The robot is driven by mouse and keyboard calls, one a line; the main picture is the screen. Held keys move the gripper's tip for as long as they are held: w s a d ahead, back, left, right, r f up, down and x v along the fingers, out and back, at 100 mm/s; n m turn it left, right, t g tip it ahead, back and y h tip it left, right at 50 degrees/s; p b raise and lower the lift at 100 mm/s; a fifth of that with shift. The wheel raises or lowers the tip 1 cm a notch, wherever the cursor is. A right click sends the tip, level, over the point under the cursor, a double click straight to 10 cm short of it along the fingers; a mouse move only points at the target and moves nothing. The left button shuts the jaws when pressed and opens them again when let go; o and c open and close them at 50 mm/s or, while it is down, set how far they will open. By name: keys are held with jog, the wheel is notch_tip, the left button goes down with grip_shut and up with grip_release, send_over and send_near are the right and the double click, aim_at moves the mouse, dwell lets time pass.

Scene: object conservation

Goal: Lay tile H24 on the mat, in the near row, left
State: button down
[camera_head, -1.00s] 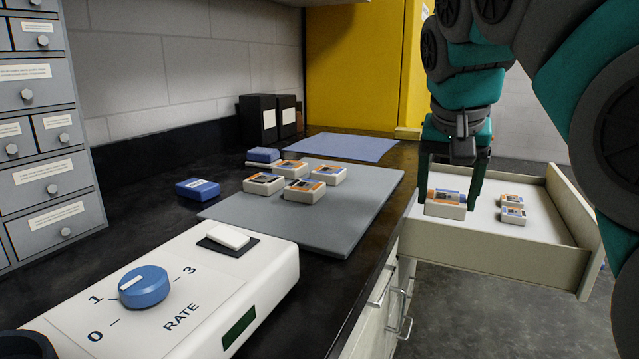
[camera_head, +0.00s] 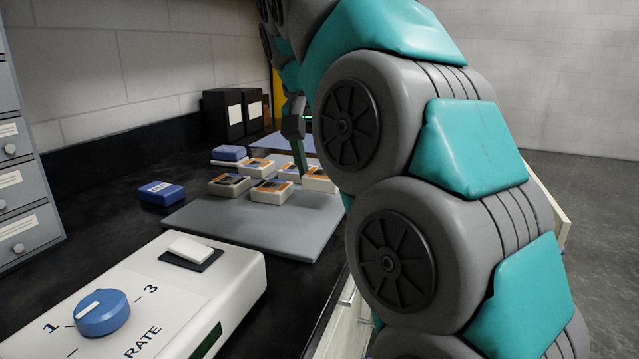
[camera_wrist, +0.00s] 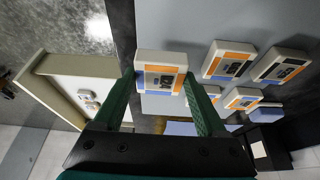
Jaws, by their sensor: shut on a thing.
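My gripper (camera_wrist: 160,82) is shut on a white tile (camera_wrist: 160,70) with an orange and blue face. Its print is too small to read. In the head view the held tile (camera_head: 320,180) shows at the right side of the grey mat (camera_head: 255,225), partly hidden by my arm. I cannot tell whether it touches the mat. Several similar tiles lie grouped on the mat, among them a front one (camera_head: 271,192) and a left one (camera_head: 230,185). In the wrist view they are to the right of the held tile. My arm hides the mat's right part.
An open drawer (camera_wrist: 85,68) holding tiles is left in the wrist view. A blue labelled block (camera_head: 161,193) lies left of the mat. A white device with a blue knob (camera_head: 102,312) stands in front. Dark boxes (camera_head: 223,115) stand behind. The mat's front is bare.

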aim_at(318, 176)
jog(key=shift+w+a+f, duration=0.15)
jog(key=shift+a, duration=0.1)
jog(key=shift+f, duration=1.65)
jog(key=shift+f+b, duration=0.1)
jog(key=shift+b, duration=0.25)
grip_release()
jog(key=shift+r, duration=0.2)
jog(key=shift+r, duration=0.2)
jog(key=shift+v, duration=1.3)
jog(key=s+a, duration=0.1)
jog(key=s, duration=0.2)
jog(key=s+a, duration=0.1)
jog(key=s, duration=0.3)
jog(key=s+a, duration=0.2)
jog(key=s, duration=0.2)
jog(key=shift+s+f+b, duration=0.1)
jog(key=shift+s+b, duration=0.1)
jog(key=shift+b, duration=0.2)
